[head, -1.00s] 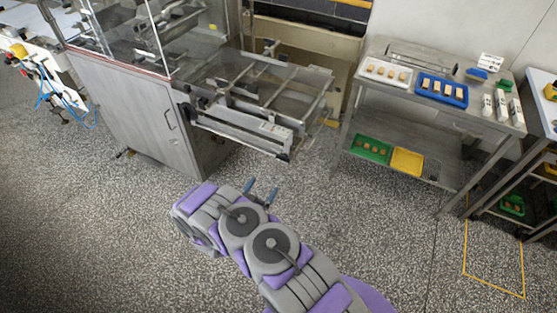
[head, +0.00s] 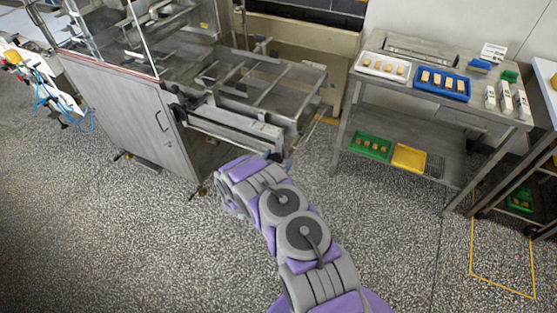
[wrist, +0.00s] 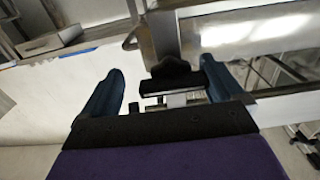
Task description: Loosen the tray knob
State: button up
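In the wrist view a black tray knob (wrist: 172,72) sits on the metal edge of the machine, between the two blue fingertips of my gripper (wrist: 161,67). The fingers are spread apart, with gaps visible on both sides of the knob, wider on the left. A dark bar and a pale fitting show just below the knob. In the head view the metal frame tray (head: 262,131) sticks out of the machine, and my gripper is just below its front end, mostly hidden behind my wrist. The knob cannot be made out in that view.
The machine cabinet (head: 130,115) stands left of the tray. A steel table (head: 425,98) to the right holds a white tray (head: 383,66) and a blue tray (head: 442,84), with green and yellow trays on its lower shelf. The speckled floor in front is clear.

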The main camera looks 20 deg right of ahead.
jog(key=shift+w+a, duration=0.1)
jog(key=shift+w, duration=0.1)
jog(key=a, duration=0.2)
jog(key=shift+w+a+r, duration=0.1)
jog(key=shift+a+r, duration=0.2)
jog(key=shift+d, duration=0.35)
jog(key=shift+c, duration=0.8)
jog(key=shift+d+f, duration=0.25)
jog(key=shift+d, duration=0.65)
jog(key=c, duration=0.6)
jog(key=shift+a+r, duration=0.1)
jog(key=shift+a, duration=0.5)
jog(key=shift+c, duration=1.4)
jog(key=shift+d, duration=0.15)
